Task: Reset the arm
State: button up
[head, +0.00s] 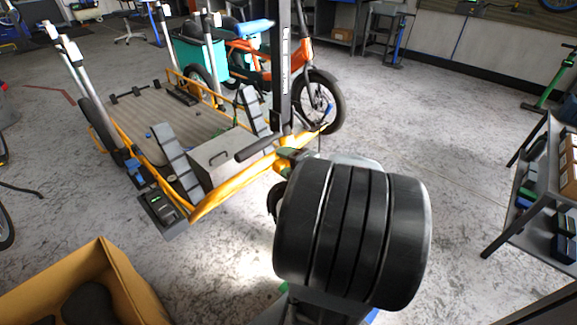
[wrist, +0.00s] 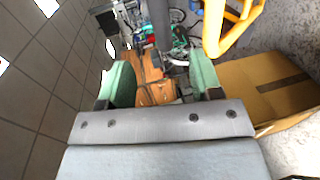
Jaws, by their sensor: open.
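My gripper (wrist: 163,78) shows in the wrist view with its two green fingers apart. It is open, and I see nothing held between them. Beyond the gap are brown-orange things at some distance. In the head view my own thick black arm link fills the lower middle and hides much of what lies behind it; I cannot make out the fingers there.
A cargo bike with a yellow frame (head: 230,188) and a grey box (head: 222,153) stands ahead-left. An orange bike (head: 300,62) stands behind. An open cardboard box (head: 130,285) is lower left. A dark shelf table (head: 535,190) stands right. Floor between is clear.

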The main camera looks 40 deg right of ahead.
jog(key=shift+s, duration=0.25)
dwell(0.4)
jog(key=w+a+r+m+g+h+p, duration=0.1)
jog(key=w+r+m+g+h+p, duration=0.15)
jog(key=r+m+p, duration=0.5)
jog(key=w+r+m+g+h+p, duration=0.15)
jog(key=r+m+h+p, duration=0.25)
jog(key=r+p, duration=0.65)
jog(key=s+a+r+m+g+y+p, duration=0.2)
jog(key=s+a+r+m+g+p, duration=0.2)
jog(key=a, duration=0.5)
jog(key=s+a+r+m+g+y+p, duration=0.3)
jog(key=s+a+r+m+g+p, duration=0.1)
jog(key=a+p, duration=0.5)
jog(key=v, duration=0.2)
jog(key=shift+s+r, duration=0.25)
jog(key=shift+s, duration=0.05)
jog(key=shift+d, duration=0.1)
